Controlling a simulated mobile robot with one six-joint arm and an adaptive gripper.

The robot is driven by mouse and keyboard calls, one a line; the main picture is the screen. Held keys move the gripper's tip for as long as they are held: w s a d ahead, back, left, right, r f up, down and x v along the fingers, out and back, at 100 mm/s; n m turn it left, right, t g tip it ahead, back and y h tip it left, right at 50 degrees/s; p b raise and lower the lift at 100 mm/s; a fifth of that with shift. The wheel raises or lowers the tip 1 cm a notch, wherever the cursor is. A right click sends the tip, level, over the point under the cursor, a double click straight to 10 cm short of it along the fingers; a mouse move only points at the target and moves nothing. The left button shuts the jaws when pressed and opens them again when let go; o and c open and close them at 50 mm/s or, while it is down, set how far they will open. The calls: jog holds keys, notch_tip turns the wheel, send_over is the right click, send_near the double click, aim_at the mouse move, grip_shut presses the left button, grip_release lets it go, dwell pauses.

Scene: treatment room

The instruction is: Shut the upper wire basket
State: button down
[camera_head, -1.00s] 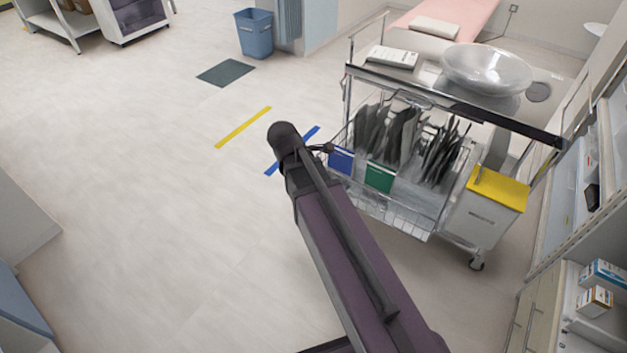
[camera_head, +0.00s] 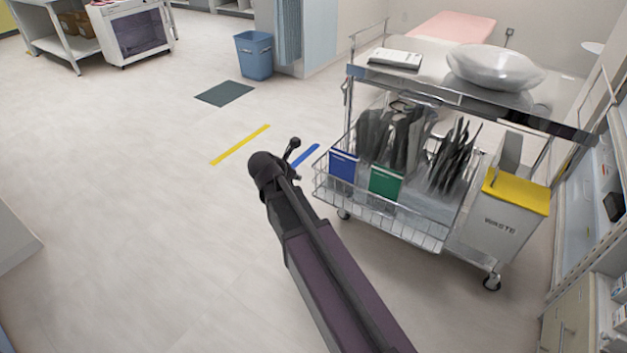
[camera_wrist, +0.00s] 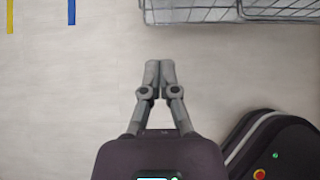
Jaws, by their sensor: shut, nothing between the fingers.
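The wire basket (camera_head: 392,226) is on the front of the steel cart and sticks out from under its top. It holds dark pouches (camera_head: 402,135), a blue card (camera_head: 343,167) and a green card (camera_head: 385,183). I cannot make out a second basket below it. In the wrist view the basket's wire edge (camera_wrist: 190,15) crosses the top right. My gripper (camera_wrist: 159,65) is shut and empty over bare floor, pointing toward the basket side and apart from it. In the head view my arm's end is left of the basket, and the fingers are mostly hidden.
A yellow-lidded waste bin (camera_head: 505,225) hangs at the cart's right, close to shelving. Floor left of the cart is clear, with yellow tape (camera_head: 240,145) and a blue bin (camera_head: 254,55) farther back.

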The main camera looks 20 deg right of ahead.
aim_at(320, 175)
dwell(0.4)
jog(key=b+x, duration=0.2)
jog(key=x, duration=0.2)
jog(key=r+b+x, duration=0.1)
jog(key=b+x, duration=0.1)
jog(key=x, duration=0.2)
jog(key=w+d+b+x, duration=0.1)
jog(key=b+x, duration=0.2)
jog(key=x, duration=0.1)
jog(key=shift+d+r, duration=0.1)
jog(key=shift+r, duration=0.15)
jog(key=shift+w+d, duration=0.25)
jog(key=shift+d, duration=0.25)
